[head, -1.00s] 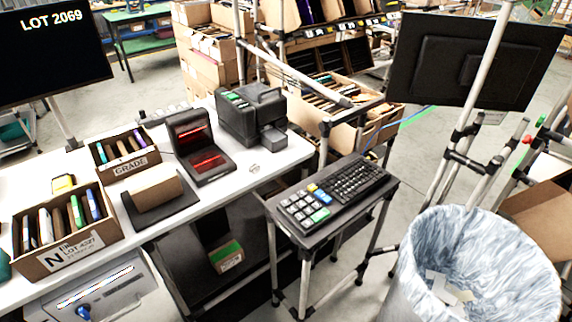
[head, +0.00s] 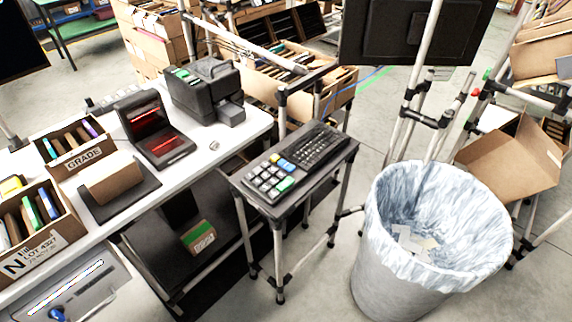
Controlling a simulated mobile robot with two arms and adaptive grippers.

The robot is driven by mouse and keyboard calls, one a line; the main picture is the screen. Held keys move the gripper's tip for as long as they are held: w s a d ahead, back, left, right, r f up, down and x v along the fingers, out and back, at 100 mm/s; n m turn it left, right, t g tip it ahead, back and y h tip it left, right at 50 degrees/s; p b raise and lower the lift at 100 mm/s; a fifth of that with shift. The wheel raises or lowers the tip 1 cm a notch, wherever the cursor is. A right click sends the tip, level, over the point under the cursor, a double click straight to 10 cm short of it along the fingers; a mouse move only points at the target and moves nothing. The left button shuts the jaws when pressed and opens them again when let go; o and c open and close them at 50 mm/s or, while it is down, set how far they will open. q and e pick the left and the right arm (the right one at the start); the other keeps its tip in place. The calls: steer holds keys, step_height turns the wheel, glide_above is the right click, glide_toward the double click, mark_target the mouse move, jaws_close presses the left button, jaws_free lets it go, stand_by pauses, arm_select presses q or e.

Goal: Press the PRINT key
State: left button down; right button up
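A black keyboard (head: 298,160) with a dark key field and a block of larger keys lies on a small stand right of the white table. The larger keys are mostly pale, with a blue key (head: 275,158), a yellow key (head: 285,164) and a green key (head: 285,184) among them. Key lettering is too small to read, so I cannot tell which one is PRINT. A black printer-like machine (head: 205,92) with green buttons stands at the table's back right corner. Neither of my grippers shows in the head view.
A lined waste bin (head: 385,275) stands right of the keyboard stand. The white table (head: 228,150) holds a red-lit scanner (head: 150,125), a GRADE box (head: 82,158) and a LOT 4327 box (head: 45,245). Bare floor (head: 325,285) shows between stand and bin.

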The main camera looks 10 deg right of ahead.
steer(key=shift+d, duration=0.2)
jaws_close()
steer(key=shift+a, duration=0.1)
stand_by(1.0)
